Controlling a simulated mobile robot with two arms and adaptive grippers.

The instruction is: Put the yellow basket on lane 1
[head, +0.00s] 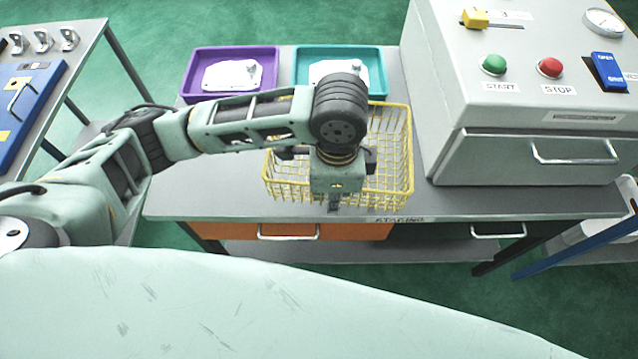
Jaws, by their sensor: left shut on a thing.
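The yellow wire basket (397,150) stands on the grey staging table (240,203), near its front edge. My left arm reaches in from the left, and my left gripper (334,200) points down at the front part of the basket. It is shut on the basket, at or near the front rim; the wrist hides part of the contact. The basket looks empty where I can see into it. I cannot make out a lane 1 mark in this view. My right gripper is not in view.
Behind the basket are a purple tray (186,82) and a teal tray (378,72), each holding a light metal part. A grey machine (440,110) with START and STOP buttons stands close on the right.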

